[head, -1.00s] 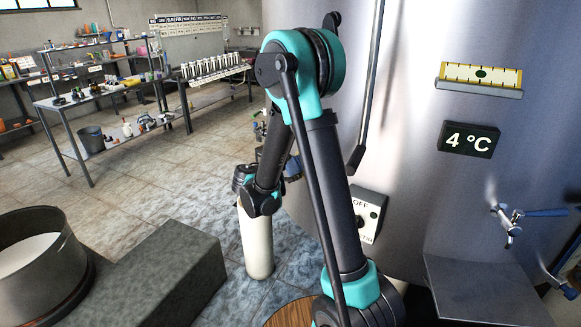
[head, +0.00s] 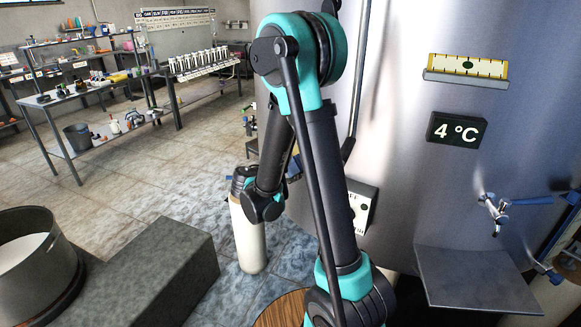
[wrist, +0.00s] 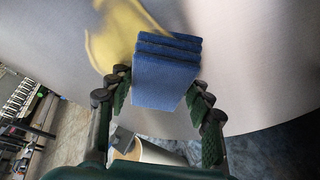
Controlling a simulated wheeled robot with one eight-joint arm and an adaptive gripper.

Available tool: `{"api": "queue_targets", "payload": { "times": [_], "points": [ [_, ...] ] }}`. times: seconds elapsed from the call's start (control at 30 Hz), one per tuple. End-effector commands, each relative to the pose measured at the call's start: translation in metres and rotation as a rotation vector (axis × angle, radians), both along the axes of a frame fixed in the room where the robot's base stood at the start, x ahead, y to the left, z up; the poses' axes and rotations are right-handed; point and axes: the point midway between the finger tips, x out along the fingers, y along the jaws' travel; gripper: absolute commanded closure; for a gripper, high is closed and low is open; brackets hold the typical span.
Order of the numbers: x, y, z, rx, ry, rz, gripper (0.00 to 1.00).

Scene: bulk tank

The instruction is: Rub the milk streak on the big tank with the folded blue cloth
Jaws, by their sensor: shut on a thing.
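The folded blue cloth (wrist: 166,80) is between the fingers of my gripper (wrist: 162,95) in the wrist view, and the gripper is shut on it. The cloth's far end lies over or against a yellowish milk streak (wrist: 112,38) on the tank's grey metal wall; I cannot tell whether it touches. The streak shows mostly to the left of the cloth. The big tank (head: 405,180) fills the right of the head view. In the head view my arm hides most of the gripper and cloth, and the streak does not show.
A 4 °C display (head: 456,130), a level gauge (head: 467,67), a blue-handled tap (head: 500,208) and a metal shelf (head: 478,280) are on the tank. An open milk vat (head: 60,255) and a dark block (head: 150,270) stand at lower left.

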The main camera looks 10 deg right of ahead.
Motion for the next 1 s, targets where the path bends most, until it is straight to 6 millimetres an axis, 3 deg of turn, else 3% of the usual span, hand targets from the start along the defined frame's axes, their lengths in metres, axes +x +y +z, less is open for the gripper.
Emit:
{"api": "queue_targets", "payload": {
  "times": [0.43, 1.0],
  "points": [
    [-0.03, -0.013, 0.0, -0.001, 0.0, -0.002, 0.72],
    [-0.029, -0.014, 0.024, -0.001, -0.001, -0.001, 0.72]
  ]
}}
